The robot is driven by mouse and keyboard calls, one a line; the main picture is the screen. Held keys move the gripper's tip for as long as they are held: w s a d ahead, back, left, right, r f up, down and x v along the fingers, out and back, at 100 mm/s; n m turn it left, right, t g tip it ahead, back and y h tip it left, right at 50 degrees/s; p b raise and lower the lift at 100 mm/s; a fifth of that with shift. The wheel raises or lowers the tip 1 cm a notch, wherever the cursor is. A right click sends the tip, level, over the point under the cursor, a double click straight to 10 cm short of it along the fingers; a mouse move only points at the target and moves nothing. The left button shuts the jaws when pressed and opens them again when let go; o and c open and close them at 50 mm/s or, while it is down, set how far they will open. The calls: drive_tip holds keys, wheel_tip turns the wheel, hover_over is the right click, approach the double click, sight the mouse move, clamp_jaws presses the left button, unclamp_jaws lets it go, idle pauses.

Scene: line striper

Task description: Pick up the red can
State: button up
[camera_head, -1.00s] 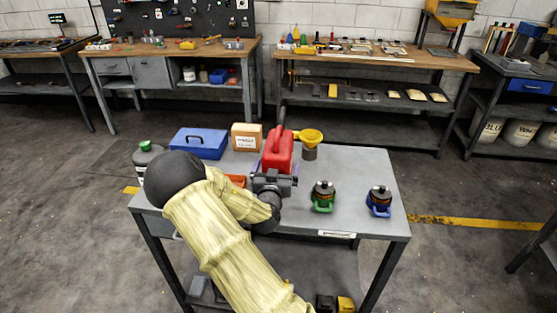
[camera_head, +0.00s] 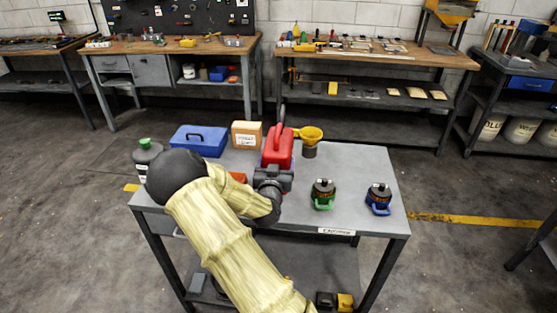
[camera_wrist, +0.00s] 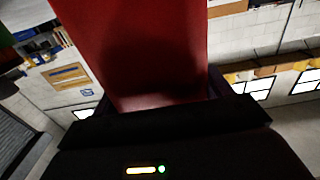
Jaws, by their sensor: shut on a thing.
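The red can (camera_head: 278,148) is at the middle of the grey cart top (camera_head: 355,180), beyond my gripper in the head view. My gripper (camera_head: 273,172) is shut on the can's near side. In the wrist view the red can (camera_wrist: 140,45) fills the upper middle, between the dark fingers of my gripper (camera_wrist: 165,100). My arm hides the can's lower part and the cart top below it, so I cannot tell whether the can touches the cart.
A green-capped bottle (camera_head: 147,156) is far left.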

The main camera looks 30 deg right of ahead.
drive_tip(key=c, duration=0.3)
drive_tip(key=shift+w+r, duration=0.1)
drive_tip(key=shift+r, duration=0.1)
drive_tip(key=shift+c, duration=1)
wheel_tip(320, 180, up, 28)
drive_tip(key=shift+p, duration=0.4)
drive_tip(key=shift+a, duration=0.1)
